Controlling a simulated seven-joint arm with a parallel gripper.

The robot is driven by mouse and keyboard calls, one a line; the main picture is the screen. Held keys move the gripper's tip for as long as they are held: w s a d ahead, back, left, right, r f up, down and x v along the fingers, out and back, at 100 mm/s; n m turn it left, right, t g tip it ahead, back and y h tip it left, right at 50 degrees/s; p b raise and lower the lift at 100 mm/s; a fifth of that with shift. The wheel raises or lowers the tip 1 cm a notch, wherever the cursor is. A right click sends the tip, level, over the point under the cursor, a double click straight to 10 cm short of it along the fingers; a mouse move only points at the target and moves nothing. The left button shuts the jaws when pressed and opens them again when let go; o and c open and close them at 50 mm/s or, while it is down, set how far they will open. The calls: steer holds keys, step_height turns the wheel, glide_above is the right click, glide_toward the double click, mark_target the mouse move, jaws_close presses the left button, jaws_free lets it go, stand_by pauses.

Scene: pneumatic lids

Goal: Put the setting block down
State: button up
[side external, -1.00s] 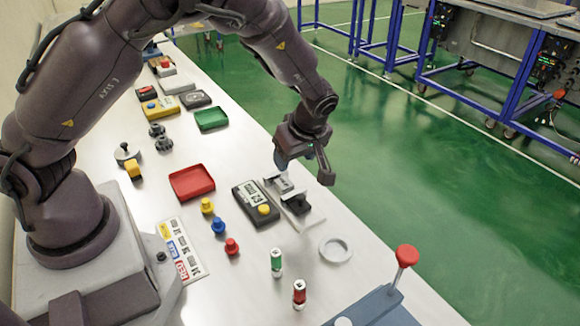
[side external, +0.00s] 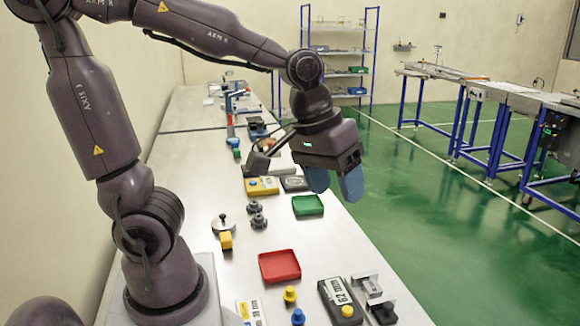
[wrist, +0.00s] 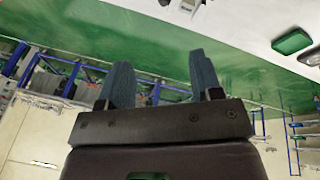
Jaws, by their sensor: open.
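My gripper (side external: 335,184) is raised high above the bench in the side view, with two blue fingers apart and nothing between them. Its fingers also show empty and spread in the wrist view (wrist: 162,82). A grey metal block (side external: 367,285) stands at the right edge of the bench, low in the side view, beside a black box with a white number label and yellow button (side external: 341,300). A dark piece (side external: 383,312) sits just in front of it. I cannot tell for sure which of these is the setting block. My gripper touches none of them.
A red tray (side external: 279,266) and a green tray (side external: 307,205) lie on the bench; the green one also shows in the wrist view (wrist: 292,41). Dark knobs (side external: 257,215), a yellow box (side external: 262,186) and yellow and blue pegs (side external: 298,317) stand around. Green floor lies right.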

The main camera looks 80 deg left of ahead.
steer(key=s+r+m+t+y, duration=0.1)
steer(key=s+r+m+t, duration=0.1)
steer(key=s+m, duration=0.3)
steer(key=shift+s+a+r, duration=0.15)
steer(key=shift+s+r, duration=0.35)
steer(key=shift+s, duration=0.4)
